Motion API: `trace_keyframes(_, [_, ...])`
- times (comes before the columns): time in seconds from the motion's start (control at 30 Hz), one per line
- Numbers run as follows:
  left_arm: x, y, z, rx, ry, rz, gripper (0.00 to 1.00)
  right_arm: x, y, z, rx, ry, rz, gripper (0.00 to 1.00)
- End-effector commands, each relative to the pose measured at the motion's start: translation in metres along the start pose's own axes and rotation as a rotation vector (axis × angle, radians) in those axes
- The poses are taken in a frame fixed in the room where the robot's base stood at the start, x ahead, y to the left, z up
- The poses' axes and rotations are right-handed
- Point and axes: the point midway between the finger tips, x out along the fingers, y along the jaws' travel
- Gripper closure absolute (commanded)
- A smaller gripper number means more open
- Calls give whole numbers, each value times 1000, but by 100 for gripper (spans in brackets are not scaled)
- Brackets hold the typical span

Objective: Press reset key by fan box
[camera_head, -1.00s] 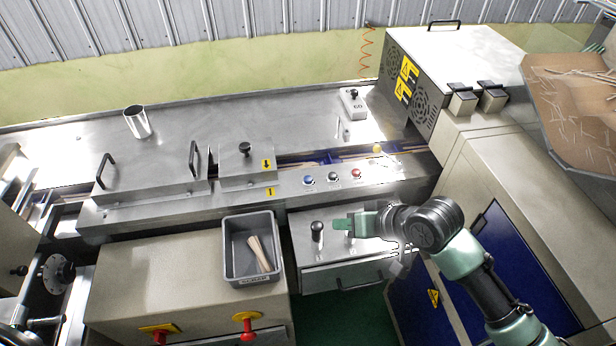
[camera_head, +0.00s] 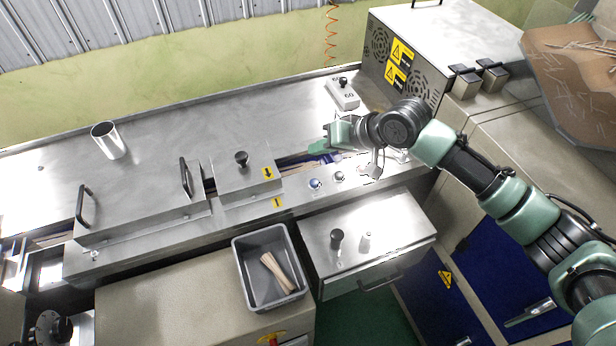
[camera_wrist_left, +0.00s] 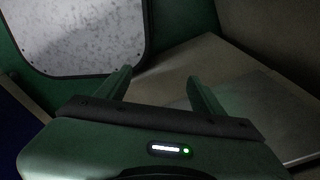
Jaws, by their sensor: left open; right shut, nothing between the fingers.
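The grey fan box (camera_head: 440,40) stands at the back right of the steel bench, with round fan grilles and yellow warning labels. My right gripper (camera_head: 320,147) is shut and empty, in front of the fan box and over the bench channel, pointing left. The red button and the small yellowish knob nearer the fan box are hidden behind my right arm. I cannot read a reset label. My left gripper (camera_wrist_left: 158,88) is open and empty in the left wrist view.
A small white box with a black knob (camera_head: 343,92) sits behind my right gripper. A steel cup (camera_head: 108,140) and handled covers (camera_head: 140,205) are at left. A grey bin (camera_head: 244,267) with sticks and a drawer unit (camera_head: 390,222) stand in front.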

Motion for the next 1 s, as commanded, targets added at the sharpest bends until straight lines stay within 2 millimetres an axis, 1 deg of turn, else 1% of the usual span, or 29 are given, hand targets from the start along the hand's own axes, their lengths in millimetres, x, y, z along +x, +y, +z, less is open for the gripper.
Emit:
trace_keyframes(0.03, [0, 11, 4, -1, -5, 13, 33, 0, 0, 0, 0, 0, 0, 100])
trace_keyframes(0.1, [-1, 21, 8, 0, -11, 25, 33, 0, 0, 0, -1, 0, 0, 100])
trace_keyframes(0.2, [0, 27, 11, 2, -15, 32, 33, 1, 0, 1, -1, 0, 0, 100])
trace_keyframes(0.27, [3, 25, 12, 3, -15, 30, 33, 2, 1, 2, -1, 0, -1, 100])
trace_keyframes(0.37, [9, 17, 11, 5, -14, 20, 33, 6, 4, 5, -2, 0, 0, 100])
trace_keyframes(0.5, [25, 4, 8, 4, -9, 4, 33, 15, 11, 11, -3, 0, 0, 100])
trace_keyframes(0.57, [33, 1, 8, 3, -8, 0, 33, 20, 15, 15, -3, 1, 1, 100])
trace_keyframes(0.73, [59, 2, 10, 1, -6, 1, 33, 36, 26, 26, -3, 1, 0, 100])
trace_keyframes(0.87, [78, 8, 11, -1, -5, 7, 33, 47, 34, 34, -2, 1, 0, 100])
trace_keyframes(1.0, [79, 14, 9, -3, -4, 14, 33, 55, 40, 41, -1, -1, -1, 100])
